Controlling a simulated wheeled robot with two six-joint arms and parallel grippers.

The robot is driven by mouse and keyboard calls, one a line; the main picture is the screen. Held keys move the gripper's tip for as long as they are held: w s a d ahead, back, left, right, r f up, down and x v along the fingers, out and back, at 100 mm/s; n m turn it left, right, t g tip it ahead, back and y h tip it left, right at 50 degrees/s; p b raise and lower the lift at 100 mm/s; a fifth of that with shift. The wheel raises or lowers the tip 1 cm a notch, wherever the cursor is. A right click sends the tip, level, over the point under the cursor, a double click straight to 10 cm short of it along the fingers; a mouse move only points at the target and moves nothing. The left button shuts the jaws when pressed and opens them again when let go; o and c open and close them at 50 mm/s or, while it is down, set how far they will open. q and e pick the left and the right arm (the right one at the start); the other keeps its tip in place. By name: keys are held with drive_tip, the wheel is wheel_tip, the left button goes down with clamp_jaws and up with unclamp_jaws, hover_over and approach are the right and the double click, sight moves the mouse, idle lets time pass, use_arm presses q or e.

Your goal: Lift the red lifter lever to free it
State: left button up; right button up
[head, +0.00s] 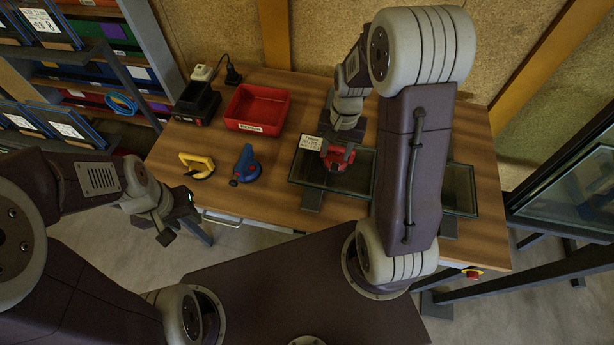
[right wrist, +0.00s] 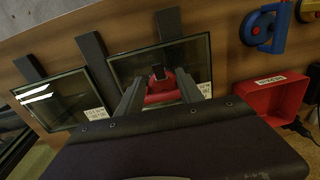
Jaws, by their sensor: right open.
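The red lifter (head: 337,160) sits on a glass pane (head: 362,170) on the wooden table. In the right wrist view its red body and dark upper part (right wrist: 160,90) lie between my right gripper's fingers. My right gripper (head: 342,146) is open above the lifter and partly hides it in the head view. Its fingers also show in the right wrist view (right wrist: 159,86), one on each side of the lifter. Whether they touch it I cannot tell. My left gripper (head: 179,217) is open and empty beyond the table's front left edge.
A blue lifter (head: 246,166) and a yellow lifter (head: 198,166) stand left of the glass. Behind them are a red bin (head: 257,109) and a black box (head: 197,102). A second glass pane (head: 461,188) lies to the right, partly behind my right arm.

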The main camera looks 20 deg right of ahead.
sight(334, 169)
drive_tip(key=shift+w+d+f, duration=0.25)
drive_tip(key=shift+d+f, duration=0.5)
drive_tip(key=shift+d, duration=0.05)
drive_tip(key=f, duration=0.7)
drive_tip(key=shift+s+a+f, duration=0.1)
drive_tip(key=shift+a+f, duration=0.05)
drive_tip(key=shift+a, duration=0.25)
drive_tip(key=shift+d+f, duration=0.1)
drive_tip(key=shift+f, duration=0.35)
use_arm(q)
drive_tip(key=shift+w+d+f, duration=0.25)
drive_tip(key=shift+w+d, duration=0.1)
drive_tip(key=shift+d, duration=0.2)
drive_tip(key=shift+a, duration=0.1)
use_arm(e)
drive_tip(key=shift+r, duration=0.1)
